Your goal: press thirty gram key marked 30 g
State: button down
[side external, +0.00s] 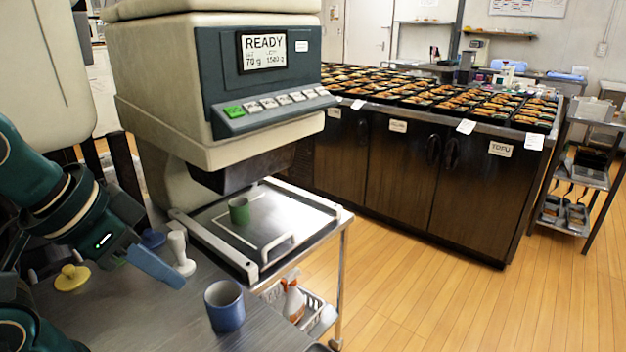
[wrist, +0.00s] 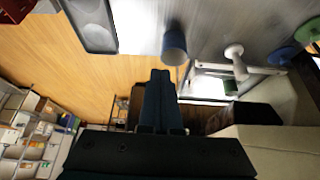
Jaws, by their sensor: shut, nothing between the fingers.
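The dispensing machine (side external: 165,80) has a dark front panel with a screen (side external: 262,50) reading READY, 70 g and 1500 g. Below it is a sloped key row with a green key (side external: 233,111) at the left end and several pale keys (side external: 283,99) to its right. Their labels are too small to read, so I cannot tell which is 30 g. My gripper (side external: 168,275) is shut and empty, low at the left above the steel counter, well below and apart from the keys. Its closed fingers (wrist: 160,80) also show in the wrist view, where no keys can be made out.
A blue cup (side external: 224,306) stands on the counter near my gripper. A white stamp-like tool (side external: 180,252) and a yellow knobbed piece (side external: 72,277) stand beside it. A green cup (side external: 239,210) sits on the tray under the machine. Cabinets with food trays (side external: 430,90) stand behind.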

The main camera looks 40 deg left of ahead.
jog(key=w+a+r+m+t+y, duration=0.1)
jog(key=w+a+r+m+t, duration=0.15)
jog(key=w+r, duration=0.55)
jog(key=w+a+r+m+t+y, duration=0.1)
jog(key=w+a+r+y, duration=0.3)
jog(key=r, duration=0.8)
jog(key=w+a+r, duration=0.2)
jog(key=w+a, duration=0.3)
jog(key=w, duration=0.4)
jog(key=shift+w+a+r+n, duration=0.3)
jog(key=shift+w+r+n, duration=0.05)
jog(key=shift+n, duration=0.1)
send_over(257, 105)
jog(key=s+d, duration=0.3)
notch_tip(257, 105, down, 7)
jog(key=shift+d+r, duration=0.15)
jog(key=shift+s+a+f, duration=0.1)
jog(key=shift+a+f, duration=0.35)
jog(key=shift+f, duration=0.25)
jog(key=shift+a+f, duration=0.4)
jog(key=shift+f, duration=0.3)
